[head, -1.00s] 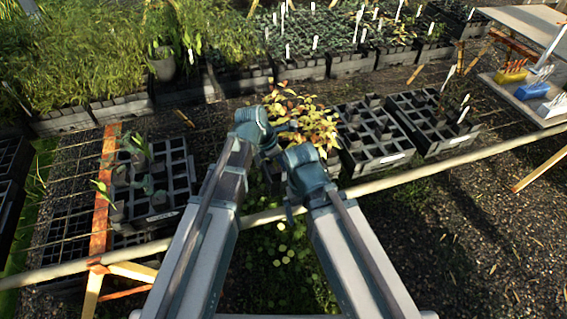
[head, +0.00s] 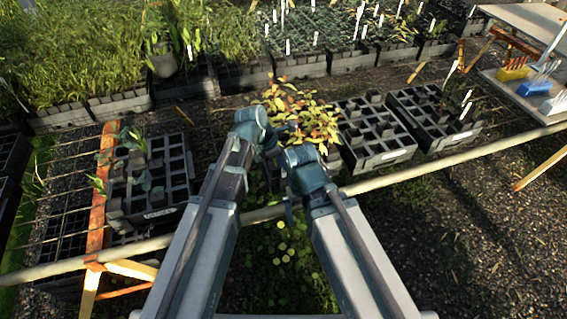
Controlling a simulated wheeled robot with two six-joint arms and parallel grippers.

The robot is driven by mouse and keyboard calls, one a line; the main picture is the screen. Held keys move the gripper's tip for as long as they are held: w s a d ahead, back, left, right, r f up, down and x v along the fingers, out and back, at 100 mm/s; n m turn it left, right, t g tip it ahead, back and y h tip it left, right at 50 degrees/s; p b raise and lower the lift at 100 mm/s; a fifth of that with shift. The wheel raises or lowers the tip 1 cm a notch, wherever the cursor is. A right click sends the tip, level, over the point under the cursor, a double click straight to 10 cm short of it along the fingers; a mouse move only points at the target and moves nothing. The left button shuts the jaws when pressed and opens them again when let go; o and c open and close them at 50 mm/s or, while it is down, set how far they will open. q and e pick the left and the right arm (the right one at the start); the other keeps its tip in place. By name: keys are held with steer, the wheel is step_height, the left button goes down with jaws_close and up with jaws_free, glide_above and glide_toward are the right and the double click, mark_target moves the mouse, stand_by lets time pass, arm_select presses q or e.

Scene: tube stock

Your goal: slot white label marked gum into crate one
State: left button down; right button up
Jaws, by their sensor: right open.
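White labels (head: 547,68) stand in a yellow block and a blue block on the table at the far right. Their markings are too small to read, so I cannot tell which is marked gum. Black crates stand along the rail: one at left (head: 150,210), one right of centre (head: 385,158) and one further right (head: 455,140). I cannot tell which is crate one. My right gripper (head: 284,150) is small and partly hidden by my arm, in front of the yellow-leaved plants, open, with no label seen in it. My left gripper is hidden behind my left arm's end.
A pale table (head: 525,95) holds the yellow block (head: 513,73) and blue block (head: 533,88). A wooden rail (head: 430,163) crosses in front of the crates. Yellow-leaved plants (head: 300,108) stand beyond my arms. Bare gravel (head: 440,240) is free at lower right.

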arm_select(q)
steer(key=shift+f, duration=0.25)
steer(key=c, duration=1)
jaws_free()
steer(key=shift+a, duration=0.1)
steer(key=p+v, duration=1.2)
steer(key=v, duration=0.1)
steer(key=shift+s+a+r, duration=0.1)
steer(key=shift+s+r, duration=0.05)
steer(key=shift+r, duration=0.25)
